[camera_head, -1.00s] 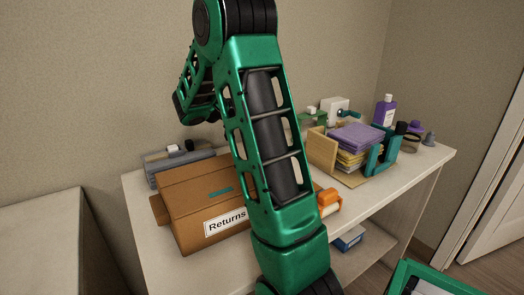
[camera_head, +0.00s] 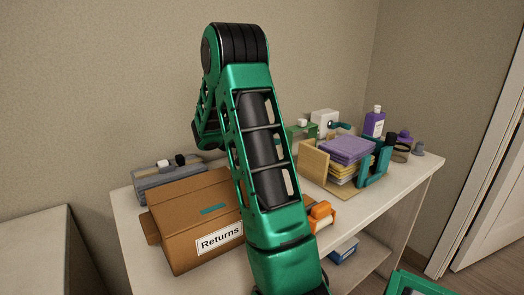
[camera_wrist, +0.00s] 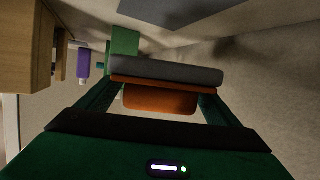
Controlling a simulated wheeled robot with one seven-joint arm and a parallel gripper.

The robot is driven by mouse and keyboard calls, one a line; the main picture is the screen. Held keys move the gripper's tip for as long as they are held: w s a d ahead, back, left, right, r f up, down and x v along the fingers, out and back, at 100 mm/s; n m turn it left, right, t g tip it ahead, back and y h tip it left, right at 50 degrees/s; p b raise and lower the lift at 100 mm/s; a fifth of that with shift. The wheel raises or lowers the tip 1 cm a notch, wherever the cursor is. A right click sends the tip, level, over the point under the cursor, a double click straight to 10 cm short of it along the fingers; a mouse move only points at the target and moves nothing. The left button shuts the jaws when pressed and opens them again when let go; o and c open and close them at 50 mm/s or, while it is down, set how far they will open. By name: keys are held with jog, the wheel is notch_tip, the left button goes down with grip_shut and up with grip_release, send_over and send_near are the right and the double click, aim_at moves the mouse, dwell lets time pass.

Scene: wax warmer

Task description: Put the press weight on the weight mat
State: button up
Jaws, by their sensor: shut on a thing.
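In the wrist view my gripper (camera_wrist: 162,84) is shut on a grey slab with an orange block under it, which appears to be the press weight (camera_wrist: 165,70). The green fingers sit on either side of it. A flat dark slate patch (camera_wrist: 175,10) shows at the top of the wrist view; I cannot tell whether it is the weight mat.
A cardboard Returns box (camera_head: 190,222) stands on the white table (camera_head: 380,215). An orange dispenser (camera_head: 320,216) is near the front edge. A stack of purple and yellow sheets (camera_head: 346,150) stands in a wooden holder. A purple bottle (camera_head: 374,122) is at the back right.

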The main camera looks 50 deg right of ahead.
jog(key=shift+s+d+f, duration=0.1)
jog(key=shift+d+f, duration=0.05)
jog(key=shift+d, duration=0.2)
jog(key=shift+f, duration=1.95)
jog(key=shift+f, duration=0.6)
jog(key=o, duration=1.8)
jog(key=shift+a, duration=0.1)
jog(key=shift+r, duration=0.25)
jog(key=v, duration=1.1)
jog(key=shift+r, duration=0.25)
jog(key=shift+a+r, duration=0.2)
jog(key=shift+a, duration=0.3)
